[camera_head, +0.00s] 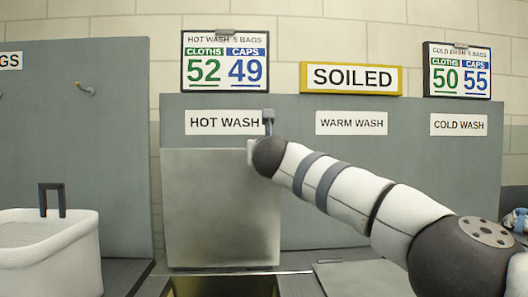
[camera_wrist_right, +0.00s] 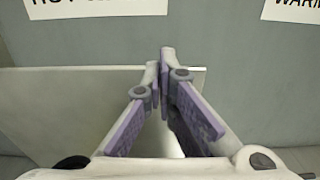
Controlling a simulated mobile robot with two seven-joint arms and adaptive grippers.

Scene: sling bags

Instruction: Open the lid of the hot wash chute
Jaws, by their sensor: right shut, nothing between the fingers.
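The hot wash lid (camera_head: 220,205) is a flat grey metal plate. It stands raised, nearly upright, against the back panel below the HOT WASH label (camera_head: 225,122). The chute opening (camera_head: 222,286) shows below it at the bottom of the head view. My right gripper (camera_wrist_right: 160,72) is shut and empty; its fingertips are close to the lid's top edge (camera_wrist_right: 100,68) in the wrist view. I cannot tell whether they touch it. My left gripper is not in view.
A white bin (camera_head: 75,255) with a dark handle (camera_head: 52,198) stands at the left. The warm wash lid (camera_head: 360,279) lies flat to the right, partly behind my right arm. WARM WASH (camera_head: 351,122) and COLD WASH (camera_head: 458,124) labels are on the panel.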

